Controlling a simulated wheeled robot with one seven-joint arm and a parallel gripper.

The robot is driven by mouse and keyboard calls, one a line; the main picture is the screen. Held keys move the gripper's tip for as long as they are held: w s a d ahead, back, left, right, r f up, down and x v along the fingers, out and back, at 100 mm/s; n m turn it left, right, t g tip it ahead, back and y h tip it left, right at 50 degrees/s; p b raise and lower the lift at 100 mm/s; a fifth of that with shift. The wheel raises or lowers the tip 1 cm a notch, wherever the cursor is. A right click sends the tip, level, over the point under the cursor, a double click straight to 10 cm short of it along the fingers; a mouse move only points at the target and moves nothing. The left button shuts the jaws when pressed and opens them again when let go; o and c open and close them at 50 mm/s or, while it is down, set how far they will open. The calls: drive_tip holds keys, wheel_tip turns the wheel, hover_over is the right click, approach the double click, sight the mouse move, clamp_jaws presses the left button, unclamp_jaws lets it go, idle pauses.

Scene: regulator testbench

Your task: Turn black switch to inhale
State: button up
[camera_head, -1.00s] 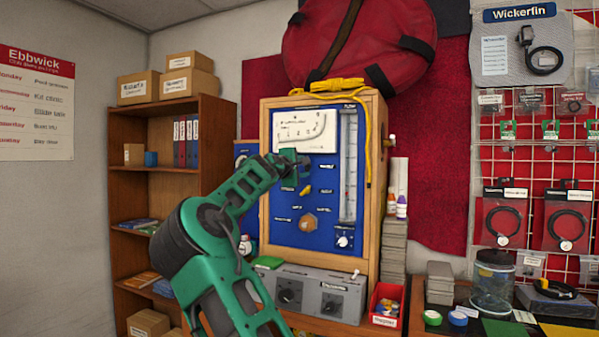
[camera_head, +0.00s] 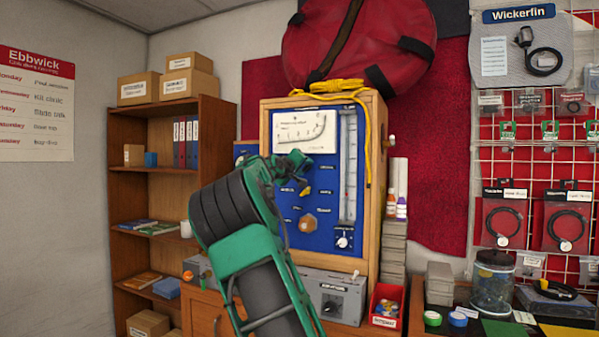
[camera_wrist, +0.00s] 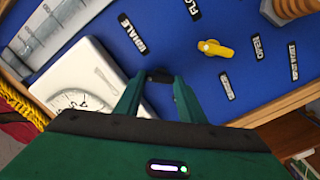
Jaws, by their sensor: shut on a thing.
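My gripper (camera_wrist: 160,88) reaches the blue panel (camera_wrist: 235,100) in the wrist view, its green fingers close together. Between the fingertips is a small black part, which I take to be the black switch (camera_wrist: 159,75); the fingers hide most of it. A black label reading INHALE (camera_wrist: 132,34) sits just above it. In the head view my gripper (camera_head: 300,166) is at the upper left part of the panel, below the white gauge, and the switch cannot be made out there.
A yellow lever (camera_wrist: 215,48) is right of the fingers, with more labels around it. A white gauge (camera_wrist: 85,85) lies close on the left. In the head view, a wooden case (camera_head: 365,200) frames the panel above a grey box (camera_head: 335,296). A bookshelf (camera_head: 214,130) stands left.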

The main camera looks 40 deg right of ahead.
drive_tip(key=shift+f+m, duration=0.4)
drive_tip(key=shift+m, duration=0.1)
drive_tip(key=o, duration=1.1)
drive_tip(key=shift+d, duration=0.15)
drive_tip(key=shift+c, duration=0.2)
drive_tip(key=shift+r, duration=0.1)
drive_tip(key=shift+a+r, duration=0.1)
drive_tip(key=shift+a, duration=0.2)
drive_tip(key=v, duration=1)
